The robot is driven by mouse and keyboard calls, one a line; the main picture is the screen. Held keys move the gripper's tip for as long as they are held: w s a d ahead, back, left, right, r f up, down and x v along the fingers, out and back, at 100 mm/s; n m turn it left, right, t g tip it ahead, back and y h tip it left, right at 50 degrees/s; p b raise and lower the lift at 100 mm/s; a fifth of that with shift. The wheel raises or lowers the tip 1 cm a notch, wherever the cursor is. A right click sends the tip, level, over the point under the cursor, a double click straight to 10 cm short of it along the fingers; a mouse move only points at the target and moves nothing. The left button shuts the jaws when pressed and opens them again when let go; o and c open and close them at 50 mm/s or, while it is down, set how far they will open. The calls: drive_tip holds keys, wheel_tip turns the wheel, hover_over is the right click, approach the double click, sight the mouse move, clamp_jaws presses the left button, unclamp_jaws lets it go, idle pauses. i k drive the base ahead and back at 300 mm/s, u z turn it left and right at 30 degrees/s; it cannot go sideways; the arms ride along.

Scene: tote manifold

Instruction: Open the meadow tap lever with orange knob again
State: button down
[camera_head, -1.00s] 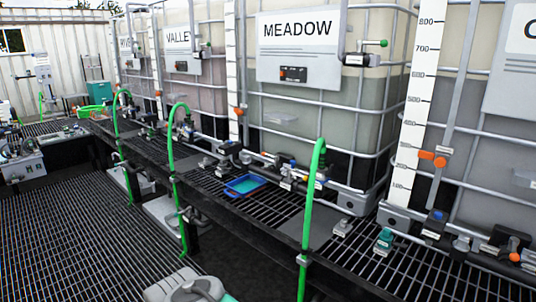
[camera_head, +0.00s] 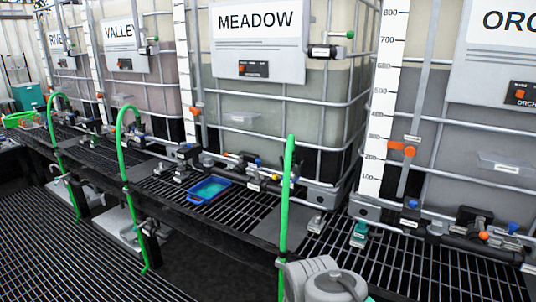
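The MEADOW tote, with its MEADOW sign (camera_head: 255,20), stands upper middle behind the grated bench. A blue tray (camera_head: 209,190) with teal inside sits on the grating in front. A grey rounded part of my arm (camera_head: 325,280) shows at the bottom edge. My gripper is not in view.
Upright green hoses (camera_head: 287,195) arch in front of the bench. The ORCHARD tote's tap (camera_head: 484,236), also with an orange knob, is at right. An orange gauge marker (camera_head: 403,149) is beside it. Open grated floor (camera_head: 60,260) lies lower left.

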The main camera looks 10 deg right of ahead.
sight(240, 157)
drive_tip(key=u, duration=0.15)
drive_tip(key=i, duration=0.65)
drive_tip(key=u, duration=0.75)
drive_tip(key=i, duration=2.15)
drive_tip(key=u, duration=0.3)
